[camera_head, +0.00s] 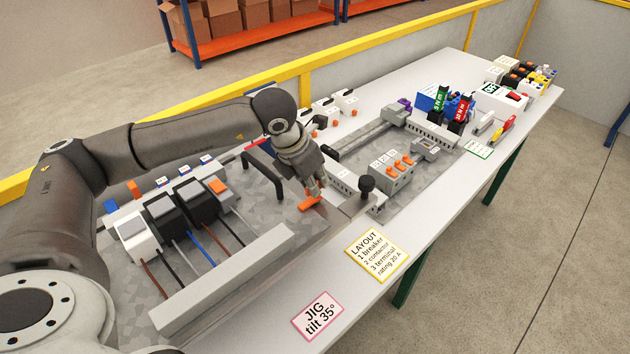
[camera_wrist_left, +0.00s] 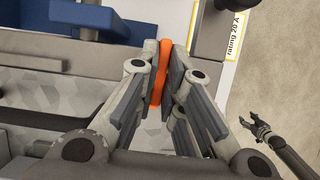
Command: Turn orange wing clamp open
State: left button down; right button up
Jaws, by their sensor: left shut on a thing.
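The orange wing clamp (camera_head: 310,203) sits on the grey speckled tilted jig plate (camera_head: 270,215), near the plate's right edge. My left gripper (camera_head: 314,192) reaches down onto it from above. In the left wrist view, the orange clamp (camera_wrist_left: 160,72) stands between the two fingers of the left gripper (camera_wrist_left: 163,75), which are shut on it. The fingers hide part of the clamp.
A black handle (camera_head: 264,172) stands left of the gripper, and a black knob (camera_head: 366,184) to its right. Black and white wired modules (camera_head: 165,216) sit on the jig. A yellow-edged layout card (camera_head: 377,255) and a pink-edged jig card (camera_head: 318,315) lie at the table's front.

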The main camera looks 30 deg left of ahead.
pick_arm(q)
jog(key=shift+f+m+b, duration=0.15)
jog(key=shift+m+b, duration=0.25)
jog(key=shift+b, duration=0.2)
jog(key=m+h+b, duration=0.1)
jog(key=m+b, duration=0.2)
jog(key=shift+w+g, duration=0.15)
jog(key=shift+g, duration=0.25)
jog(key=m+g+h+b, duration=0.1)
jog(key=m+b, duration=0.1)
jog(key=m, duration=0.2)
jog(key=shift+a+b, duration=0.1)
jog(key=shift+b, duration=0.25)
jog(key=m+g+b, duration=0.1)
jog(key=m, duration=0.1)
jog(key=m+g+h+b, duration=0.1)
jog(key=m, duration=0.2)
jog(key=shift+w+r, duration=0.15)
jog(key=shift+r, duration=0.05)
jog(key=m+g, duration=0.1)
jog(key=m, duration=0.3)
jog(key=shift+w+m+g+b, duration=0.1)
jog(key=shift+m+g+b, duration=0.2)
jog(key=shift+g+b, duration=0.1)
jog(key=shift+r, duration=0.1)
jog(key=c, duration=1.6)
grip_release()
jog(key=shift+o, duration=0.2)
